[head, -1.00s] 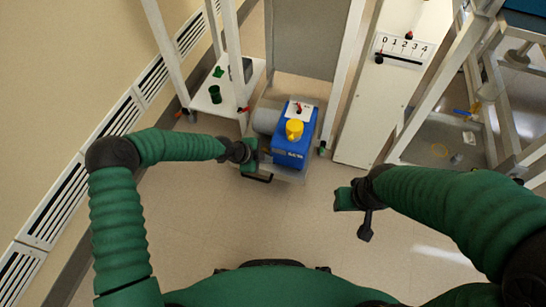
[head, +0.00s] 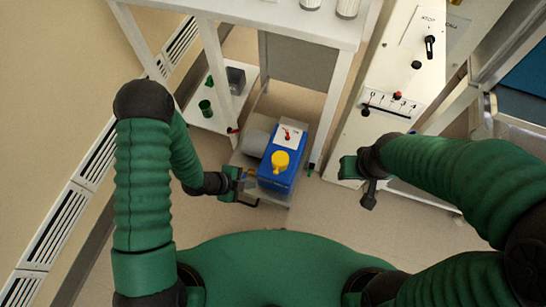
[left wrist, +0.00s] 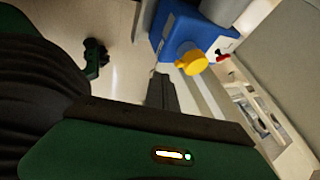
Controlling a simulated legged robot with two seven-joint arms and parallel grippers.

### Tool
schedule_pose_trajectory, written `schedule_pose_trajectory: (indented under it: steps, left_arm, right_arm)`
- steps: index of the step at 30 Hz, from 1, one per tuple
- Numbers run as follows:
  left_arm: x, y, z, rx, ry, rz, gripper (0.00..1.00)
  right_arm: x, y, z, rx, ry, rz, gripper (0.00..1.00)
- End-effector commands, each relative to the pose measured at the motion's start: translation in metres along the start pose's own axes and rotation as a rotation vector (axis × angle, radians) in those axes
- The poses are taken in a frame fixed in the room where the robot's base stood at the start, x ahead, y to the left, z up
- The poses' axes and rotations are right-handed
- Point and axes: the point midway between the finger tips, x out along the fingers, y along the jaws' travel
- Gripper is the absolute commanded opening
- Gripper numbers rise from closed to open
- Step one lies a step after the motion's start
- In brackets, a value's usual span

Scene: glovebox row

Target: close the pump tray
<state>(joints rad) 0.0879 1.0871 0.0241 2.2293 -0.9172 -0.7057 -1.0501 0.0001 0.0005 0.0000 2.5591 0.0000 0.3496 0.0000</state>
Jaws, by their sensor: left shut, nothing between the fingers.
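The pump tray (head: 272,201) is a low light-grey platform, its front standing out from under the white bench. It carries a blue pump box (head: 270,180) with a yellow knob (head: 280,161) and a grey cylinder (head: 255,142). A dark handle (head: 240,201) shows at its front left. My left gripper (head: 246,180) is shut and empty, just left of the blue box, above the handle; contact is unclear. In the left wrist view the shut fingers (left wrist: 160,92) point towards the blue box (left wrist: 188,32). My right gripper (head: 349,167) hangs right of the tray, its jaw unclear.
The white bench (head: 255,18) and its legs stand over the tray. A low shelf (head: 215,118) with a green cup (head: 206,108) is at left. A white panel cabinet (head: 390,90) stands at right. Wall vents (head: 75,215) line the left.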

Motion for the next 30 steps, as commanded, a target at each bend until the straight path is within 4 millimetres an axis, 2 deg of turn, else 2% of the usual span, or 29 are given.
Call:
schedule_pose_trajectory:
  steps: [5, 16, 22, 30]
  left_arm:
    - [0.023, 0.003, 0.002, 0.000, 0.001, 0.001, 0.00]
    - [0.105, 0.003, 0.002, 0.000, 0.000, 0.002, 0.00]
    - [0.119, -0.026, 0.002, 0.000, 0.000, -0.001, 0.00]
    - [0.122, -0.035, 0.001, 0.000, -0.002, 0.002, 0.00]
  right_arm:
    - [0.011, 0.000, 0.004, 0.000, -0.002, 0.000, 0.41]
    - [0.042, 0.000, 0.010, 0.000, -0.001, 0.000, 0.41]
    - [0.048, 0.000, 0.012, 0.000, -0.001, 0.000, 0.41]
    - [0.049, 0.000, 0.012, 0.000, -0.001, 0.000, 0.41]
